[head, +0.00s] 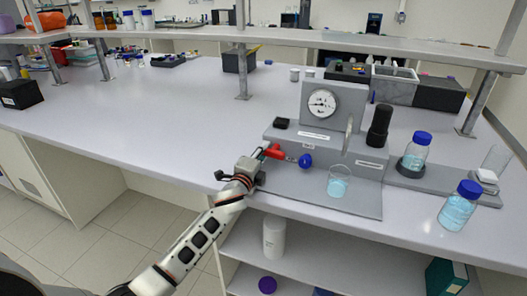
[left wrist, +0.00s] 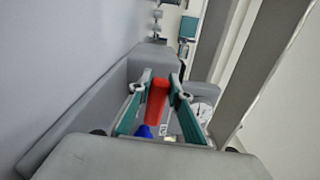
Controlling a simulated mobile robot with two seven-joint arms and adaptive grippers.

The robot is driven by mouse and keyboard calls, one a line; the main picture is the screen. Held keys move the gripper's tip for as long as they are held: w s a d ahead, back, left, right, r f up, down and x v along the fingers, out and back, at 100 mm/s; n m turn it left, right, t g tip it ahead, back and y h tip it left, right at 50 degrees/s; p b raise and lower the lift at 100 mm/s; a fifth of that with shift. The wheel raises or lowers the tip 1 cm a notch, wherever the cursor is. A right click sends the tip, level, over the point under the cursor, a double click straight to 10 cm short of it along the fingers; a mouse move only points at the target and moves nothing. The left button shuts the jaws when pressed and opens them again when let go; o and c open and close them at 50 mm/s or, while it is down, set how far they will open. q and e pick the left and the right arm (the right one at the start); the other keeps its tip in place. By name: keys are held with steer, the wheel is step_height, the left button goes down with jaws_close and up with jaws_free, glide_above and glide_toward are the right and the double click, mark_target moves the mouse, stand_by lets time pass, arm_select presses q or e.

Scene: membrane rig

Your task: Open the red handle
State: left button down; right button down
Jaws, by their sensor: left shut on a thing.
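The red handle (head: 272,152) sits on the front of the grey rig (head: 325,188) in the head view, with a blue knob (head: 305,160) to its right. My left gripper (head: 259,160) reaches it from the left and is shut on the handle's left end. In the left wrist view the red handle (left wrist: 157,100) lies between the two green-sided fingers of my left gripper (left wrist: 158,86), with the blue knob (left wrist: 143,131) below it. My right gripper is not in view.
A beaker with blue liquid (head: 339,182) stands on the rig, right of the handle. A gauge (head: 322,103) rises behind. Blue-capped bottles (head: 415,152) stand at the right. The bench left of the rig is clear (head: 160,115). A shelf (head: 290,45) runs above.

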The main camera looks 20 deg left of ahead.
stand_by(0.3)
arm_select(q)
steer(key=c, duration=1.8)
jaws_free()
steer(key=shift+c, duration=0.2)
steer(key=s, duration=1.2)
steer(key=shift+a, duration=0.2)
steer(key=shift+s+f, duration=0.1)
